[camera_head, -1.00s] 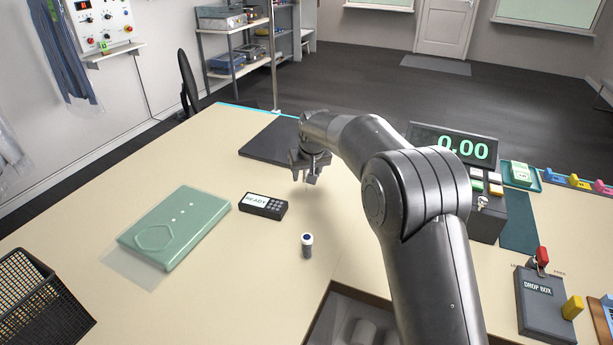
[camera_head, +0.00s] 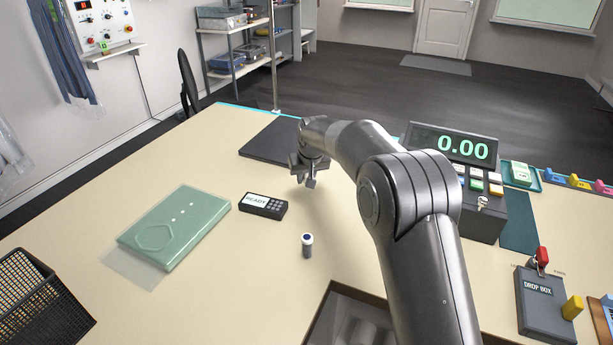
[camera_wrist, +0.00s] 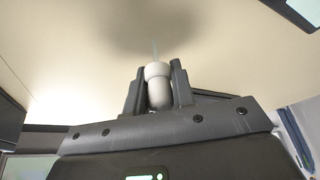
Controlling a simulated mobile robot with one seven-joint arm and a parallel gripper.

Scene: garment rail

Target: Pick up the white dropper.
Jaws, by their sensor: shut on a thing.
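The white dropper (camera_wrist: 158,88) is between the two fingers of my gripper (camera_wrist: 158,92) in the wrist view, with its thin pale tip pointing away from the palm. The fingers are shut on its rounded white body. In the head view my gripper (camera_head: 306,178) is above the table, near the dark flat pad; the dropper is too small or hidden to make out there.
A small vial with a dark blue top (camera_head: 307,245) stands on the table (camera_head: 230,285). A black READY handset (camera_head: 263,206), a green packet (camera_head: 178,228), a dark pad (camera_head: 268,142) and a wire basket (camera_head: 40,300) surround it. The 0.00 display (camera_head: 462,148) stands right of my arm.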

